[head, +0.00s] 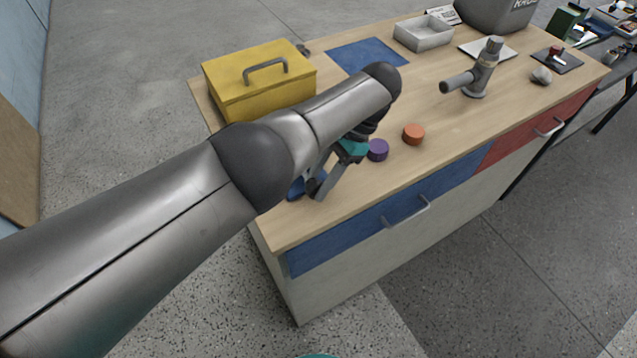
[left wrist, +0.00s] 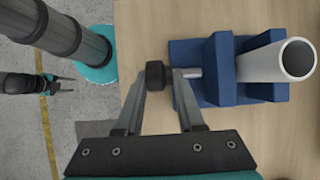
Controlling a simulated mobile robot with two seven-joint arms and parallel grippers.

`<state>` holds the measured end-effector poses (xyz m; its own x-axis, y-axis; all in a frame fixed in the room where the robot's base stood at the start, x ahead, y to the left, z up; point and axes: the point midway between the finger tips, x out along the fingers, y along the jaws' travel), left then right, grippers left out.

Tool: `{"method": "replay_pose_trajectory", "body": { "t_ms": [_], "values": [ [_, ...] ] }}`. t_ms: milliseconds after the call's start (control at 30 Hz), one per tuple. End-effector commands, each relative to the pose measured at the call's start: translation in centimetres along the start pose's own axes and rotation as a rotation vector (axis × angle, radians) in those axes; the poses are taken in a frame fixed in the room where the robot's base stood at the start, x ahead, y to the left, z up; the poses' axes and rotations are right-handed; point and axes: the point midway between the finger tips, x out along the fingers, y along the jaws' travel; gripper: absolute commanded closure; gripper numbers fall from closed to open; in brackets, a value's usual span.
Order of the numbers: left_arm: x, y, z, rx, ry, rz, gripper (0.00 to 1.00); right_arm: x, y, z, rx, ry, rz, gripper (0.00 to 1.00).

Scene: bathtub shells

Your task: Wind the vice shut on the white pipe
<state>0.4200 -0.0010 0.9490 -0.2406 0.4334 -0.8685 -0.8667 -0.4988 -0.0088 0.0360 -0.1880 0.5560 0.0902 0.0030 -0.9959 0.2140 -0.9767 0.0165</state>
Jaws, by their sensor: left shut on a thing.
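The blue vice (left wrist: 218,68) is on the wooden bench top in the left wrist view, with a grey screw rod on its left side ending in a dark round knob (left wrist: 155,74). The white pipe (left wrist: 262,62) sits in the vice, its open end towards the camera. I cannot tell whether both jaws touch it. My left gripper (head: 317,188) is shut on the knob, which also shows between its fingertips in the left wrist view (left wrist: 160,76). In the head view my arm and gripper hide most of the vice (head: 295,188). My right gripper (left wrist: 66,84) hangs open and empty over the floor.
A yellow toolbox (head: 235,95) stands behind my left arm. A purple cylinder (head: 377,150) and an orange one (head: 413,134) stand just right of my gripper. A grey pipe fitting (head: 478,75), a tray (head: 423,34) and a blue mat (head: 367,56) are farther back.

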Motion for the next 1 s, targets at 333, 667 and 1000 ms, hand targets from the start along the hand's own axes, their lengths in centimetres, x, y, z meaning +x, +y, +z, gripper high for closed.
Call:
{"method": "replay_pose_trajectory", "body": {
  "t_ms": [333,667,1000],
  "values": [
    [0.32,0.81,-0.19,0.012,-0.009,0.022,1.0,0.22,-0.08,0.03,0.0,0.0,-0.001,0.5],
    [0.26,0.72,-0.2,0.011,-0.007,0.02,0.44,0.21,-0.08,0.04,0.001,0.0,-0.001,0.5],
    [0.16,0.41,-0.13,0.007,-0.005,0.013,0.44,0.2,-0.07,0.05,0.002,-0.001,-0.001,0.5]
  ]
}}
